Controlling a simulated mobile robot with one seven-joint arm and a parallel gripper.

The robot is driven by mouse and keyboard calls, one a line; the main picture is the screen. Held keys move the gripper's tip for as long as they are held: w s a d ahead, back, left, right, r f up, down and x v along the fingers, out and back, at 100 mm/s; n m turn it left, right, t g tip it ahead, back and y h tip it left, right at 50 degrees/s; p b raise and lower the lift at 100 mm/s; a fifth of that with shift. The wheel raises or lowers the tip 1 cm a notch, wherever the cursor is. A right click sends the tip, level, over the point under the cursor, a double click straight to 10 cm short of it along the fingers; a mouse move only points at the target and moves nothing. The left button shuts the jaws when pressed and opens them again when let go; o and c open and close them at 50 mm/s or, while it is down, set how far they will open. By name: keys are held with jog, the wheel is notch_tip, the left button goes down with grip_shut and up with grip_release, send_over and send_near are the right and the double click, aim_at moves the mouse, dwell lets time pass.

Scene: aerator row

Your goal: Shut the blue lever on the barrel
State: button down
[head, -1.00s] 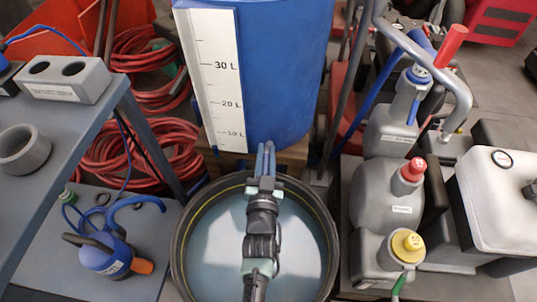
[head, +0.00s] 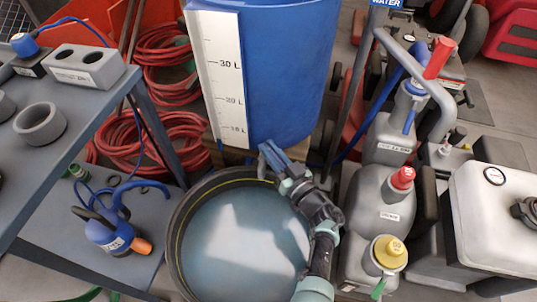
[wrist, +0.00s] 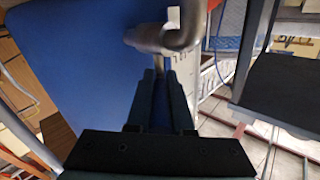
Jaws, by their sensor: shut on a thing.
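The blue barrel (head: 285,75) stands at the back centre, with a white litre scale (head: 217,80) on its front. Its metal tap (wrist: 165,38) shows in the wrist view, low on the barrel wall, with a bent spout. My gripper (head: 274,156) is at the barrel's lower front, with my arm reaching in from the lower right. In the wrist view, its two dark fingers (wrist: 166,100) are closed around the blue lever (wrist: 169,92), just below the tap. The lever is mostly hidden by the fingers, so its exact angle cannot be told.
A round black-rimmed tub (head: 172,236) of pale water stands below the tap. A grey table (head: 85,125) and a blue pump (head: 108,235) are on the left. Grey canisters (head: 378,200) and a bent metal handle (head: 420,75) stand close on the right. Red hoses (head: 160,145) lie behind.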

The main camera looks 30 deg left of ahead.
jog(key=shift+w+d+f+n+g+y+b, duration=0.1)
jog(key=shift+n+g+y+b, duration=0.35)
jog(key=shift+g+b, duration=0.35)
jog(key=shift+w+d+f+n+g+y+b, duration=0.1)
jog(key=shift+n+g+y+b, duration=0.15)
jog(key=shift+n+g+b, duration=0.5)
jog(key=shift+b, duration=0.3)
jog(key=shift+a+r+g, duration=0.1)
jog(key=shift+r+g, duration=0.15)
jog(key=c, duration=0.8)
grip_release()
notch_tip(320, 180, up, 10)
jog(key=p, duration=0.8)
